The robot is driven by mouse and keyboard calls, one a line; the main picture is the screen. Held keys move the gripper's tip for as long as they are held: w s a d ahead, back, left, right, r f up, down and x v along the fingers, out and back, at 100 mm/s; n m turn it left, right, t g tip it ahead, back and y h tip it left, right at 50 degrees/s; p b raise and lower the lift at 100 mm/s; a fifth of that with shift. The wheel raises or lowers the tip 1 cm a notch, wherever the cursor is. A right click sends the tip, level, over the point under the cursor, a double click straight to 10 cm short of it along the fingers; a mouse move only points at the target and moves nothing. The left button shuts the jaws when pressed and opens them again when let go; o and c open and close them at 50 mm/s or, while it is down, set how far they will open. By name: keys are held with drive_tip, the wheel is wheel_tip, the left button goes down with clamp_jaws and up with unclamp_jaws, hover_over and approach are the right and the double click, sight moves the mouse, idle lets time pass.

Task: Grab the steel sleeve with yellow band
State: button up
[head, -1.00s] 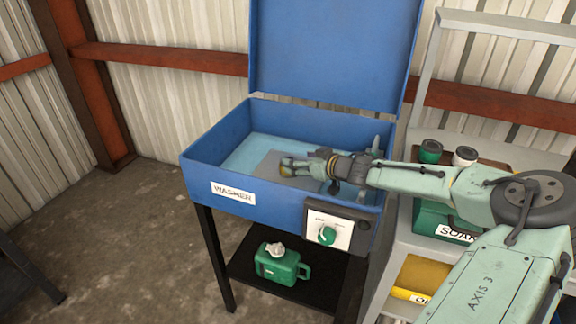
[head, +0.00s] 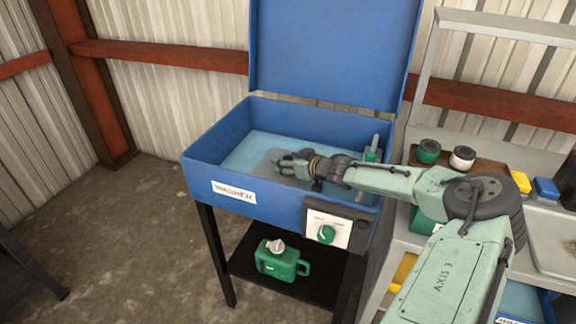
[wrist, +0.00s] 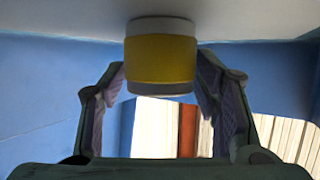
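The steel sleeve with the yellow band (wrist: 161,58) shows at the top middle of the wrist view, pale at one end and grey at the other. It meets the grey surface there. My gripper (wrist: 161,82) is open, with one finger on each side of the sleeve. A narrow gap shows beside the left finger; contact on the right is unclear. In the head view my gripper (head: 279,163) is low inside the blue washer (head: 215,165), over a grey patch on its floor. The sleeve cannot be made out clearly there.
The washer's blue lid (head: 335,50) stands raised behind. A green jug (head: 282,262) is on the black shelf below. The washer floor left of my gripper looks clear.

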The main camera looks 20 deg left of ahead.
drive_tip(key=c, duration=1.1)
clamp_jaws()
drive_tip(key=shift+r, duration=0.15)
